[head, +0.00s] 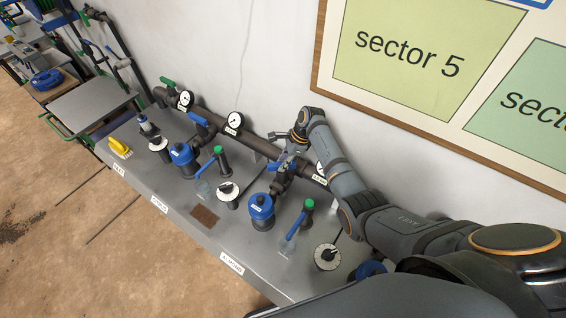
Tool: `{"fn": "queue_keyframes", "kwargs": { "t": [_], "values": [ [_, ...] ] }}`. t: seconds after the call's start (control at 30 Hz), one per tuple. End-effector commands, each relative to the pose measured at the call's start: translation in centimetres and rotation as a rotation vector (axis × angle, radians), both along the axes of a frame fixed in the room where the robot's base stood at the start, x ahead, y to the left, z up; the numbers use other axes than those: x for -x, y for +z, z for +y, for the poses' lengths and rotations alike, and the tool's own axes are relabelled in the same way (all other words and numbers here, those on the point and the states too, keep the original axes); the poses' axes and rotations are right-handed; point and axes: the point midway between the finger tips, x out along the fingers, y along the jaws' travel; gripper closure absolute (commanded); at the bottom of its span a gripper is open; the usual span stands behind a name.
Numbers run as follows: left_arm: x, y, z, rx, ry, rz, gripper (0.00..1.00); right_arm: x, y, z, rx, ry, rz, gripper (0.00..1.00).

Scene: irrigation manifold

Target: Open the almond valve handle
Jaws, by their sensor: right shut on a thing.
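The almond valve handle (288,163) is a blue lever on the dark manifold pipe, behind the bench label that reads almond (232,263). My right arm reaches in from the lower right, and its gripper (277,155) is at this handle, shut on it. The wrist and fingers partly cover the handle, so its exact angle is hard to tell. Below it a branch pipe leads to a blue-capped filter (261,208). My left gripper is not in view.
Along the grey bench (180,235) stand a round dial (327,257), a green-topped part with a blue lever (298,224) and pressure gauges (235,122). Another blue valve handle (198,119) is farther left. A wall board (425,60) hangs behind my arm.

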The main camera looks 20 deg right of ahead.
Motion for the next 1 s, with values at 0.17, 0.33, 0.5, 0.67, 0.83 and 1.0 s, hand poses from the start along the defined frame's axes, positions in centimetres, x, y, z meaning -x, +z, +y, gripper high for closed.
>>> {"fn": "queue_keyframes", "kwargs": {
  "t": [0.17,0.33,0.5,0.67,0.83,1.0],
  "values": [
    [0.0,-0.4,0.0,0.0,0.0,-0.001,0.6,-0.2,0.0,-0.1,0.0,0.165,0.0,1.0],
    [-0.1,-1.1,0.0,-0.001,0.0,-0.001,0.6,-0.3,-0.2,0.0,0.001,0.327,0.0,1.0],
    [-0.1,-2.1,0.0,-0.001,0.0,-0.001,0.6,-0.4,-0.3,0.0,0.0,0.481,0.0,1.0],
    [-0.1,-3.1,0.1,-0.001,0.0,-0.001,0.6,-0.5,-0.3,0.0,0.0,0.608,-0.001,1.0],
    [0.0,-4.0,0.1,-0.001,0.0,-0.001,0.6,-0.5,-0.2,0.1,0.001,0.715,-0.002,1.0],
    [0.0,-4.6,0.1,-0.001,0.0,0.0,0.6,-0.6,-0.1,0.0,0.003,0.788,-0.003,1.0]
  ]
}}
